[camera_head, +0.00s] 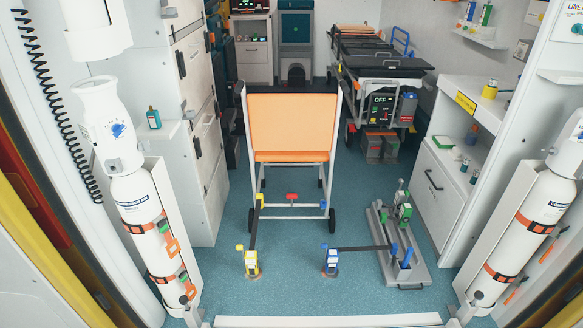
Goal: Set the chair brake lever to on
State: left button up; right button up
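The chair (292,122) stands upright in the middle of the floor, with an orange back and seat and a white wheeled frame. A small red part (291,197), which looks like the brake lever, sits on its low rear crossbar. It is too small to tell which setting it is in. Neither of my grippers is in view, and nothing of mine touches the chair.
A yellow floor anchor (251,262) has a black strap running to the chair's left side. A blue anchor (331,262) has a strap toward a grey base plate (407,272) at right. White strapped cylinders (147,225) (530,222) flank the opening. A stretcher (380,62) stands behind right.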

aim_at(290, 196)
jog(key=z, duration=0.25)
jog(key=i, duration=0.5)
jog(key=z, duration=0.5)
jog(key=i, duration=1.35)
jog(key=u, duration=1.25)
jog(key=i, duration=0.75)
jog(key=u, duration=0.75)
